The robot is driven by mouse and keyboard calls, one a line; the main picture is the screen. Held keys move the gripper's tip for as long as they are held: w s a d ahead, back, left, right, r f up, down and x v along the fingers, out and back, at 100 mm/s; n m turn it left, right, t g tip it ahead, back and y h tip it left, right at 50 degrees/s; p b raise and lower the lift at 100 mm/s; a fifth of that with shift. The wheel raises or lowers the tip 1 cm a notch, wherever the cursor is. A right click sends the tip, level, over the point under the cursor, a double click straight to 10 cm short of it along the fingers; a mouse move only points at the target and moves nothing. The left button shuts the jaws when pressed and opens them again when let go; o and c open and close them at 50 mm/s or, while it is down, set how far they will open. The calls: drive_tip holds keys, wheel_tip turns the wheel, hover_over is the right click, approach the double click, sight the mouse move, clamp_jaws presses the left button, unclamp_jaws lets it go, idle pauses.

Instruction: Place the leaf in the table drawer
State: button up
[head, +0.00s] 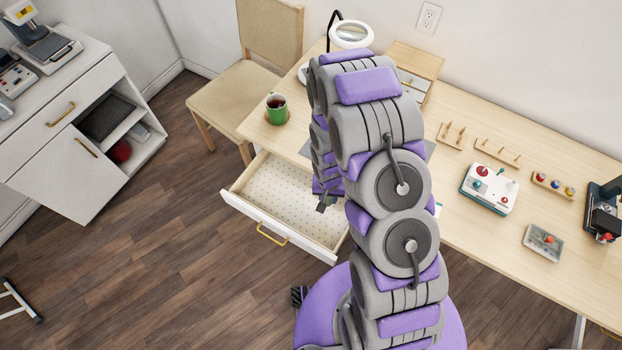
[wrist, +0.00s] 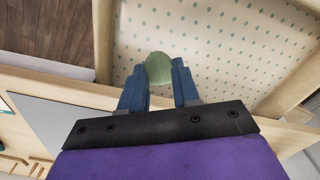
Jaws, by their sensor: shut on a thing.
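My gripper (head: 322,203) shows there only in part, over the drawer's right side. The leaf is hidden in the head view.
The table (head: 470,215) carries a white control box (head: 489,188) and several small parts to the right. The floor left of the drawer is clear.

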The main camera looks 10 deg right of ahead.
drive_tip(key=s+f, duration=0.2)
drive_tip(key=f, duration=0.1)
drive_tip(key=s+a+f, duration=0.1)
drive_tip(key=s+f, duration=0.1)
drive_tip(key=shift+s+a+f, duration=0.15)
drive_tip(key=shift+s+f, duration=0.05)
drive_tip(key=shift+f, duration=0.35)
drive_tip(key=b, duration=0.2)
hover_over(293, 198)
drive_tip(key=s, duration=0.1)
drive_tip(key=shift+s+d+f, duration=0.2)
drive_tip(key=shift+d+f, duration=0.05)
drive_tip(key=shift+f, duration=0.5)
drive_tip(key=shift+w+a, duration=0.2)
drive_tip(key=shift+w, duration=0.25)
drive_tip(key=shift+w+a+f, duration=0.1)
drive_tip(key=shift+w+f, duration=0.05)
wheel_tip(293, 198, down, 3)
drive_tip(key=shift+f+b, duration=0.15)
drive_tip(key=shift+b, duration=0.55)
drive_tip(key=shift+a, duration=0.15)
drive_tip(key=o, duration=1)
